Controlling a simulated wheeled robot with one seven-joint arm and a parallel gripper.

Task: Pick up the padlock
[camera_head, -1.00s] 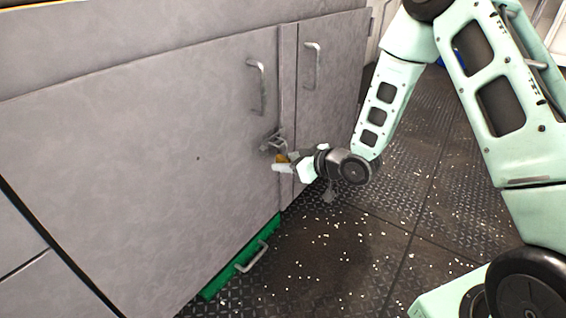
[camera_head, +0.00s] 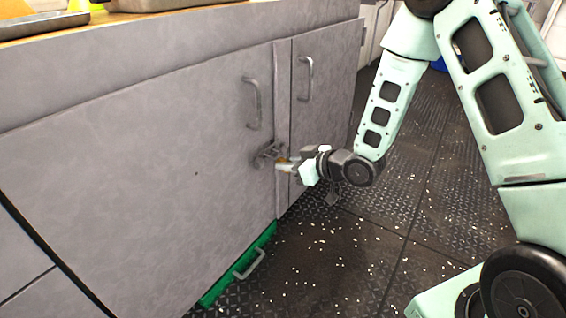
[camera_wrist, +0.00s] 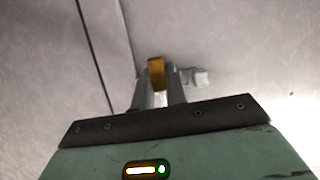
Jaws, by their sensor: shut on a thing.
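The padlock is a small brass-yellow body (camera_head: 283,159) at the cabinet front, by the grey metal hasp (camera_head: 264,154) between the two doors. My gripper (camera_head: 286,164) reaches it from the right and is shut on it. In the wrist view the padlock (camera_wrist: 156,72) shows as a yellow piece between the fingers of my gripper (camera_wrist: 158,92), close to the cabinet face. Most of the padlock is hidden by the fingers. I cannot tell whether its shackle is still through the hasp.
Grey cabinet doors carry vertical handles (camera_head: 253,103) and (camera_head: 306,79) above the hasp. A green box (camera_head: 225,280) with a metal handle lies on the floor under the left door. A wooden countertop (camera_head: 45,27) with a metal tray (camera_head: 160,5) is above.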

